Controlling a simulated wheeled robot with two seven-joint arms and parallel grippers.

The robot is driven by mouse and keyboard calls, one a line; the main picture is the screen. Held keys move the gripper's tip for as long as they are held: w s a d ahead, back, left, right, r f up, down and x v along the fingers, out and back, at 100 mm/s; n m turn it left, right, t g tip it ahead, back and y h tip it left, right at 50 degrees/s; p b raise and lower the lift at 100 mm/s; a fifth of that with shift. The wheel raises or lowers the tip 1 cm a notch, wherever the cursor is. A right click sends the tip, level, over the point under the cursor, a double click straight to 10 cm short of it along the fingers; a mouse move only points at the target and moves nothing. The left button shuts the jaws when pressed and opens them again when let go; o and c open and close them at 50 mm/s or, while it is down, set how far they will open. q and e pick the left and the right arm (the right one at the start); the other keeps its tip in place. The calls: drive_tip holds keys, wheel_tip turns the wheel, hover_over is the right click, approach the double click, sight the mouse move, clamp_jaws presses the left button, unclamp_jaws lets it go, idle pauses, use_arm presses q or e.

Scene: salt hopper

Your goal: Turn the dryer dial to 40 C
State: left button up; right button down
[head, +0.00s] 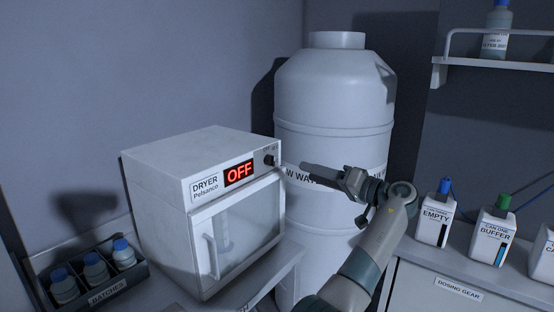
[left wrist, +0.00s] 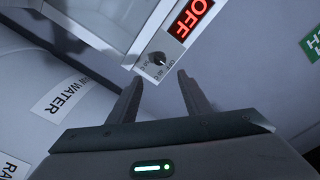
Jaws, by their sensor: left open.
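The white dryer (head: 205,205) stands on the counter at the left, its red display reading OFF. Its small black dial (head: 269,160) sits at the upper right corner of the front; the left wrist view also shows the dial (left wrist: 157,59), with scale marks too small to read surely. My left gripper (head: 303,167) is just to the right of the dial, apart from it, pointing toward the dryer front. In the left wrist view the fingers (left wrist: 160,77) are spread and empty, with the dial ahead between their tips. My right gripper is not in view.
A large white raw water tank (head: 335,105) stands close behind my left gripper. A black rack (head: 113,288) with several blue-capped bottles is left of the dryer. White containers labelled EMPTY (head: 435,218) and BUFFER (head: 490,240) stand on the right counter.

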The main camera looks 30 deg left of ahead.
sight(274, 161)
use_arm(q)
drive_tip(key=a+p, duration=0.1)
drive_tip(key=a, duration=0.3)
drive_tip(key=w+a+p, duration=0.1)
drive_tip(key=a+p, duration=0.1)
drive_tip(key=a, duration=0.2)
drive_tip(key=a+p, duration=0.2)
drive_tip(key=a, duration=0.2)
drive_tip(key=shift+w+a+r, duration=0.1)
drive_tip(key=shift+w+a, duration=0.15)
drive_tip(key=shift+a+p, duration=0.4)
drive_tip(key=shift+a, duration=0.1)
drive_tip(key=shift+w, duration=0.1)
drive_tip(key=shift+c, duration=0.7)
drive_tip(key=c, duration=0.9)
